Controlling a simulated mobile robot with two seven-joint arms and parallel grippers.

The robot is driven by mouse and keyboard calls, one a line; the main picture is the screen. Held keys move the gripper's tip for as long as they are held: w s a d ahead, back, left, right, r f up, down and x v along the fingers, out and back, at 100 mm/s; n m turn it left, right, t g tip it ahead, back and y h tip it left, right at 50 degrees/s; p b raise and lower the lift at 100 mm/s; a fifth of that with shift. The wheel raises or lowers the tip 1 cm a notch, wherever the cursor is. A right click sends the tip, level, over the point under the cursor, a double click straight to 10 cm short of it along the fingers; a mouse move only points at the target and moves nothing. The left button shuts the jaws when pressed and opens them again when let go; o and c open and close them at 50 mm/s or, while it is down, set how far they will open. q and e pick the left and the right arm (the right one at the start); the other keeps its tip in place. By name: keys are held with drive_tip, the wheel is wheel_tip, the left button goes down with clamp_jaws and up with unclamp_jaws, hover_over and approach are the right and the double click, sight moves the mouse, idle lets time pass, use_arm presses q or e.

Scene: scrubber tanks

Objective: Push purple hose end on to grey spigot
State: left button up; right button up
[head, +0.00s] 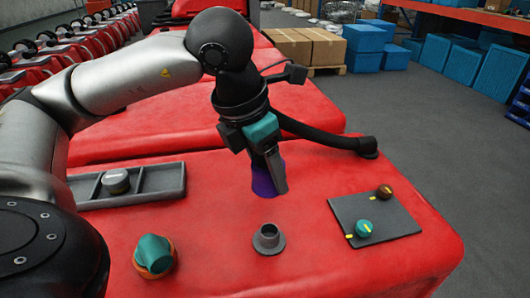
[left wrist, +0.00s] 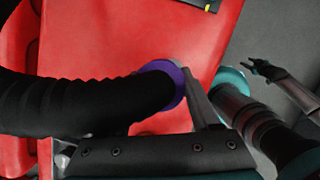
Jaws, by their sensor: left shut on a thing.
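My left gripper (head: 271,174) is shut on the purple hose end (head: 262,183), which is tilted and partly hidden behind a grey finger. In the left wrist view the purple collar (left wrist: 170,72) ends a black ribbed hose (left wrist: 85,102), with one finger (left wrist: 199,95) beside it; the other finger is hidden. The grey spigot (head: 268,240) stands upright on the red tank top, nearer the camera than the hose end. The two are apart; nothing covers the spigot. What looks like my right gripper (left wrist: 258,67) shows small in the left wrist view; its jaws are unclear.
The black hose reaches a fitting (head: 367,147) on the right. A grey tray (head: 165,183) holds a grey cap. A panel (head: 396,216) at right bears teal and brown knobs. The tank top around the grey spigot is clear.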

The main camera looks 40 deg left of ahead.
use_arm(q)
drive_tip(key=shift+s+d, duration=0.75)
drive_tip(key=shift+d, duration=0.05)
drive_tip(key=shift+f, duration=0.15)
